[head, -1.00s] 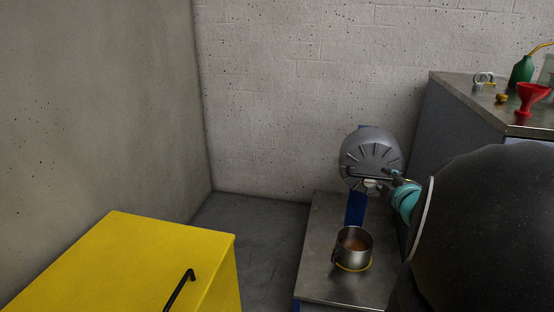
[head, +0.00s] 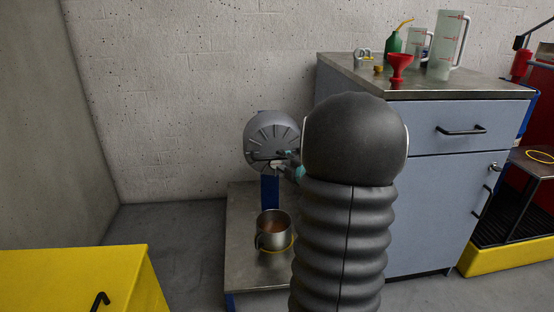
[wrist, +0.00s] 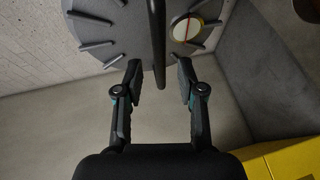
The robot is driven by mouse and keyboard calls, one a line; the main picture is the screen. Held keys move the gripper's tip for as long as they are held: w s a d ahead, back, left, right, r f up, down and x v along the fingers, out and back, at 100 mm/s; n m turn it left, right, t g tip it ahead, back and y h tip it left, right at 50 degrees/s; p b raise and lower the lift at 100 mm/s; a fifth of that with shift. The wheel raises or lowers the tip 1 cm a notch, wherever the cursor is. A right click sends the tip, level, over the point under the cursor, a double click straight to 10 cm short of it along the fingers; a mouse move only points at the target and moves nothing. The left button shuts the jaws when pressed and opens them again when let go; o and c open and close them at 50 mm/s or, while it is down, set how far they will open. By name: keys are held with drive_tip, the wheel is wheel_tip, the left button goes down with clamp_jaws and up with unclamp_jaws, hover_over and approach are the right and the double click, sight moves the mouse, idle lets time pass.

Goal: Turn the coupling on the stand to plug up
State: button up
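The coupling (head: 262,140) is a round grey casing with radial ribs, mounted on a blue stand (head: 270,190) in front of the wall. A dark bar (wrist: 158,45) crosses its face. It lies roughly level in the head view, and its end is between my fingers in the wrist view. A pale round disc with a red line (wrist: 187,27) sits on the casing beside the bar. I cannot tell which part is the plug. My gripper (wrist: 160,80) is open, with a gap on each side of the bar. My arm hides the casing's right edge in the head view.
A metal pot (head: 266,241) with brown liquid stands on the low metal bench (head: 240,270) below the coupling. A grey-blue cabinet (head: 430,200) stands close on the right, with a red funnel (head: 400,66) and jugs on top. A yellow cabinet (head: 70,280) is at lower left.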

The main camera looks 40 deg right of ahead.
sight(279, 159)
drive_tip(key=shift+x, duration=1.95)
clamp_jaws()
